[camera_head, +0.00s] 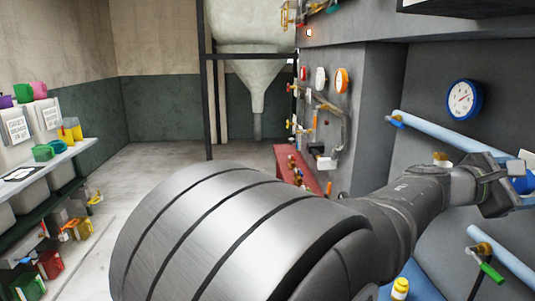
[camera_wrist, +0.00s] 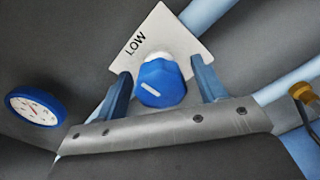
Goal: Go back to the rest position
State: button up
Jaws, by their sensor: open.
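My gripper (camera_wrist: 162,90) is open in the wrist view, with one blue finger on each side of a blue knob (camera_wrist: 160,84). The knob has a white pointer line and sits under a white plate (camera_wrist: 165,38) marked LOW. Whether the fingers touch the knob I cannot tell; gaps seem to show on both sides. In the head view my gripper (camera_head: 512,188) is at the right edge, close to the machine panel. The knob (camera_head: 522,183) shows there partly, cut by my gripper.
A blue-rimmed gauge (camera_head: 464,100) and light blue pipes (camera_head: 455,135) are on the panel near my arm. A green-handled valve (camera_head: 490,270) is below. A shelf (camera_head: 60,160) with tubs stands at left. The floor (camera_head: 165,165) between is clear.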

jog(key=shift+d+m, duration=0.3)
jog(key=shift+d, duration=0.1)
jog(key=shift+a+m, duration=0.15)
jog(key=shift+m, duration=0.15)
jog(key=a, duration=1.5)
jog(key=shift+a, duration=0.25)
dwell(0.4)
